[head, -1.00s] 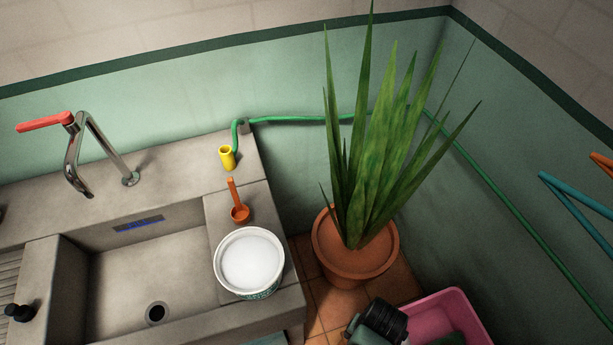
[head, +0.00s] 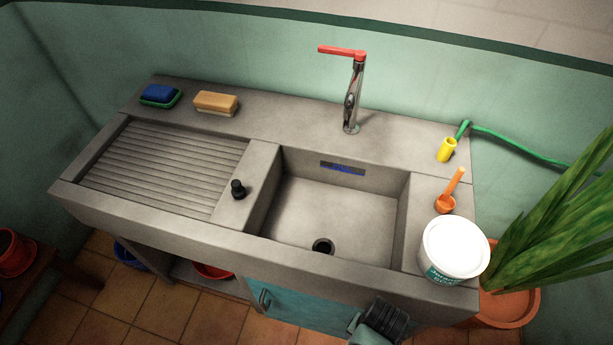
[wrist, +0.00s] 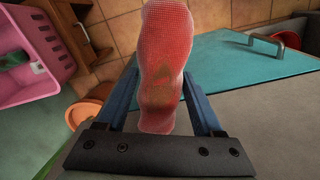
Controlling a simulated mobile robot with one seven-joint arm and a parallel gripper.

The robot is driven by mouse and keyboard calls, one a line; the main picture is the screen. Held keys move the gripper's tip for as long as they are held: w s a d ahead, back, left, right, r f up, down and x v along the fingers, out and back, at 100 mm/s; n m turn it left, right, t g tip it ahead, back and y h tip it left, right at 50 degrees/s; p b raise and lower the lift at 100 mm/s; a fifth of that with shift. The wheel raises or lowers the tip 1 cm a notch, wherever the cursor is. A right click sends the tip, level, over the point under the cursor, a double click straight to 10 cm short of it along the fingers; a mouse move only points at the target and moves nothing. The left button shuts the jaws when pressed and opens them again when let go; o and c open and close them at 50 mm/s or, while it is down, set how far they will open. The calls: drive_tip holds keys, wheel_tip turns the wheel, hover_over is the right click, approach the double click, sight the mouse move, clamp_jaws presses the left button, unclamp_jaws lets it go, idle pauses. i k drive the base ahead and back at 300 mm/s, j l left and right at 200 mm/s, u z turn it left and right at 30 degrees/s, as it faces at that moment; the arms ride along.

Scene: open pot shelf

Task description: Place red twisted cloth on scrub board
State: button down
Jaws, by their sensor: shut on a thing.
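The red twisted cloth (wrist: 163,65) is held upright between the two blue fingers of my gripper (wrist: 165,100) in the wrist view. It is red with a brownish patch. My gripper is shut on it. The ribbed grey scrub board (head: 160,168) fills the left part of the concrete sink unit in the head view, and its surface is bare. Part of my arm shows at the bottom of the head view, in front of the sink unit and right of the scrub board. The cloth is not visible in the head view.
The sink basin (head: 335,213) lies right of the board, with a black stopper (head: 238,190) between them. A blue-green sponge (head: 160,95) and a brush (head: 216,103) lie behind the board. A white tub (head: 453,248), orange scoop (head: 446,203) and tap (head: 352,95) stand farther right.

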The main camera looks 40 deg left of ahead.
sight(156, 175)
drive_tip(key=k+j+u, duration=0.1)
drive_tip(key=j+u, duration=1)
